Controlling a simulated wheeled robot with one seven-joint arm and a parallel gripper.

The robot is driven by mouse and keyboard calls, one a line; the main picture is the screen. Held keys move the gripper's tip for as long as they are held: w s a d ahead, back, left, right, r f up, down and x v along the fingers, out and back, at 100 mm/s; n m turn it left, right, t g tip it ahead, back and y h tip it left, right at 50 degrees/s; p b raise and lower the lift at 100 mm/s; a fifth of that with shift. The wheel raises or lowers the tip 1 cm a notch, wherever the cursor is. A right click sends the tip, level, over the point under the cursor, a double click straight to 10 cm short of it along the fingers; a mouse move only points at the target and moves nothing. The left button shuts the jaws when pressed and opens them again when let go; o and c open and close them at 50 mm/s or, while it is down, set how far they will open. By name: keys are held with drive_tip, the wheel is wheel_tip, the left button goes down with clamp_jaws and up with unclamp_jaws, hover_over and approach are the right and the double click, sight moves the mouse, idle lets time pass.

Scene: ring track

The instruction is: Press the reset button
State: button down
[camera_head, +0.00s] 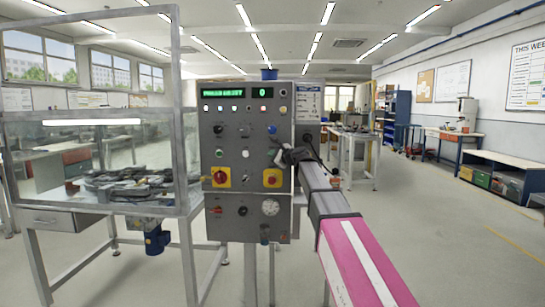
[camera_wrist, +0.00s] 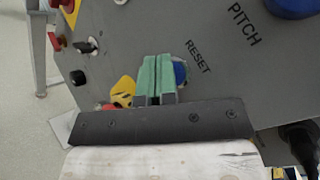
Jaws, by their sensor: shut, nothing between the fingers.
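The grey control panel (camera_head: 228,142) stands upright in the middle of the head view, with a lit green display and rows of knobs and buttons. In the wrist view, the label RESET (camera_wrist: 198,57) is printed on the panel. A blue button (camera_wrist: 181,72) lies beside that label, partly hidden behind the fingers. My gripper (camera_wrist: 157,75) is shut and empty, its green finger pads together just left of the blue button. I cannot tell whether the fingertips touch the panel. In the head view my gripper (camera_head: 277,146) is at the panel's right part and hides the button.
A larger blue knob (camera_wrist: 290,7) sits near the label PITCH. A yellow switch (camera_wrist: 122,92) is left of the fingers. Red knobs on yellow plates (camera_head: 220,177) are lower on the panel. A glass-walled bench (camera_head: 92,204) stands left. Open floor lies to the right.

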drive_tip(key=shift+w, duration=0.15)
idle(0.5)
drive_tip(key=shift+s, duration=0.85)
drive_tip(key=s, duration=0.5)
drive_tip(key=shift+a, duration=0.1)
idle(0.5)
